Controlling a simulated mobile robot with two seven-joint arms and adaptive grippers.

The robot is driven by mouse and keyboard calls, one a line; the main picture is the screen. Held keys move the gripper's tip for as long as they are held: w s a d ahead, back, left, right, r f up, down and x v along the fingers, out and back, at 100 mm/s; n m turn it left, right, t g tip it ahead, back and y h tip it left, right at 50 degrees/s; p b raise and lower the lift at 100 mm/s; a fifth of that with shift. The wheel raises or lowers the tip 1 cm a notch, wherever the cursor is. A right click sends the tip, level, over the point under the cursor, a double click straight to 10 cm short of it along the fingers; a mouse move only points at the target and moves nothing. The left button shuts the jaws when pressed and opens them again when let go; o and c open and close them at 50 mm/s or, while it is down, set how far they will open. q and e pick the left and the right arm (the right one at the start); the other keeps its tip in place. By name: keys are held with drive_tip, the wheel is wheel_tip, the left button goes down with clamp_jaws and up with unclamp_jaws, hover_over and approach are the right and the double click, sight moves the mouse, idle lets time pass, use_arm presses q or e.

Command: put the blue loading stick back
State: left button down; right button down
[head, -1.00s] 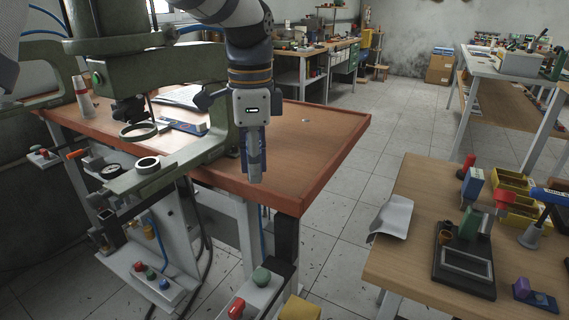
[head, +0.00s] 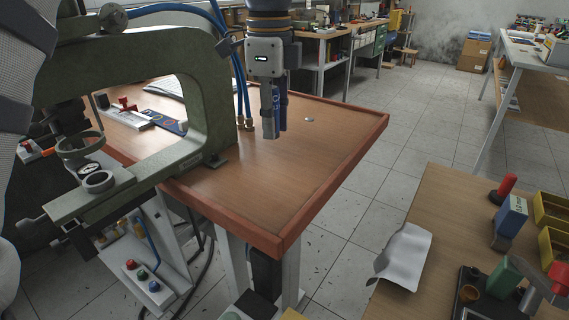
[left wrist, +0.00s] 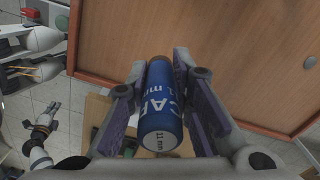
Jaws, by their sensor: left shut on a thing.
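My left gripper (head: 275,128) hangs above the wooden top of the press bench (head: 235,190), fingers pointing down, to the right of the green press frame (head: 215,110). It is shut on the blue loading stick (head: 277,96). In the left wrist view the stick (left wrist: 160,102) is a blue cylinder with white lettering and a pale end marked "11 mm", gripped between both fingers. Its far end is partly hidden. It appears held above the bench top; I cannot tell the exact gap.
A tray with a red clamp (head: 127,105) and a blue flat piece (head: 165,121) lie behind the press arm. Blue hoses (head: 240,85) run close left of my gripper. A tool table (head: 415,265) stands at right.

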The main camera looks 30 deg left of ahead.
sight(270, 179)
use_arm(q)
drive_tip(key=f, duration=0.5)
drive_tip(key=s+f, duration=0.1)
drive_tip(key=f, duration=0.2)
drive_tip(key=shift+s+f, duration=0.1)
drive_tip(key=shift+f, duration=0.2)
drive_tip(key=c, duration=1.4)
unclamp_jaws()
drive_tip(key=shift+f, duration=0.15)
drive_tip(key=shift+c, duration=0.2)
wheel_tip(270, 179, up, 12)
drive_tip(key=shift+r, duration=0.2)
